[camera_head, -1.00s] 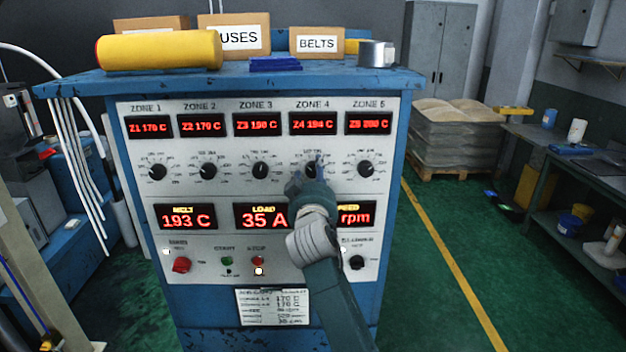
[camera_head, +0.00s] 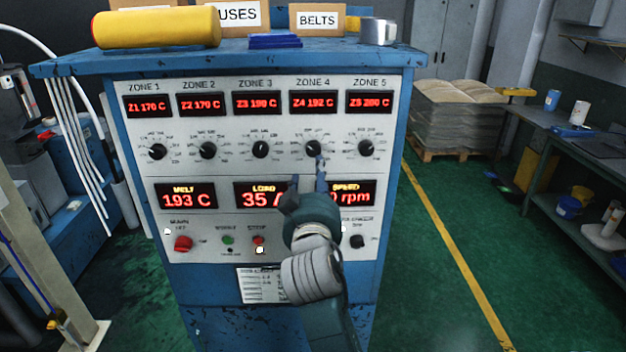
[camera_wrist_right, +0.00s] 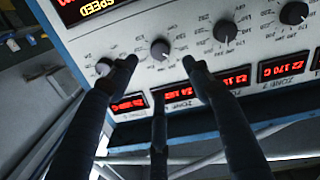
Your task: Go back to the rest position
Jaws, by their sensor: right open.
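My right gripper (camera_head: 307,178) is in front of the control panel (camera_head: 222,160), just below the ZONE 4 knob (camera_head: 313,148). Its fingers are spread, with nothing between them, and the knob shows clear above the fingertips. The gripper and arm cover parts of the LOAD (camera_head: 258,196) and SPEED (camera_head: 356,194) displays. In the right wrist view the open fingers (camera_wrist_right: 158,75) point at the panel, which appears turned over, with a row of black knobs beyond the tips. The ZONE 4 display (camera_head: 313,102) seems to read 192 C. My left gripper is not in view.
A yellow roll (camera_head: 157,28), boxes and a silver tape roll (camera_head: 377,31) sit on the blue cabinet top. A workbench (camera_head: 575,140) stands at the right. Stacked sacks (camera_head: 460,115) are behind. Green floor with a yellow line (camera_head: 455,255) is clear right of the cabinet.

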